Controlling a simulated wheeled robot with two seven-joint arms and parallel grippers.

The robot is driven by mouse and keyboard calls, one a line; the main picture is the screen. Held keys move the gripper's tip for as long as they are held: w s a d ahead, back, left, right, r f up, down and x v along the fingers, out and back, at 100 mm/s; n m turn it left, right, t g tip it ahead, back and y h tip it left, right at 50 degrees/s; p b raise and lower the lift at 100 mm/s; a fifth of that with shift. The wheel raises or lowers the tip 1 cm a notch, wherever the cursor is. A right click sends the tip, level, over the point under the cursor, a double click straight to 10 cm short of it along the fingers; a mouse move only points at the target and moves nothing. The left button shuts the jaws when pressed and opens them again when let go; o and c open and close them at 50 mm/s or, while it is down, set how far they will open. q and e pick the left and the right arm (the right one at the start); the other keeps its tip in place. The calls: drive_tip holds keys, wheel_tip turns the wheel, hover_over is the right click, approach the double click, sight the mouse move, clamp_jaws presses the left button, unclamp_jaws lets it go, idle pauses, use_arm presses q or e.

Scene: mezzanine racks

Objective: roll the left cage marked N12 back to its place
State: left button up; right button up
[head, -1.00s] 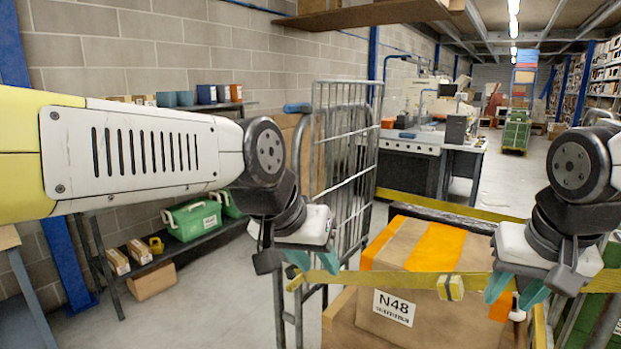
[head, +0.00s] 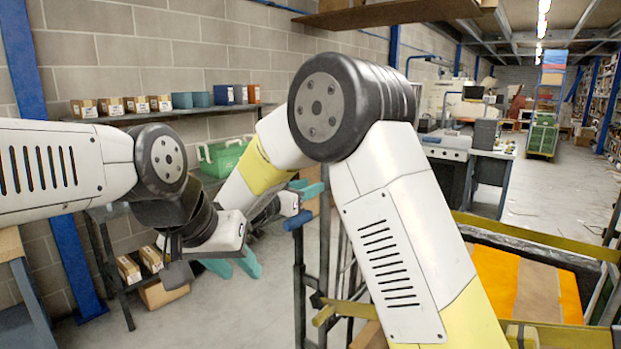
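The cage's blue handle (head: 297,220) and dark upright (head: 300,285) show at centre; much of the frame is hidden behind my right arm. No N12 mark is visible.
A wall shelf (head: 150,115) with small boxes stands at left. A workbench (head: 465,150) stands behind, with a loaded trolley (head: 542,135) farther off. Floor (head: 235,315) is clear at lower centre-left.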

sight(323, 180)
drive_tip(key=x, duration=0.7)
drive_tip(key=shift+w+d, duration=0.2)
drive_tip(key=shift+w, duration=0.1)
clamp_jaws()
idle(1.1)
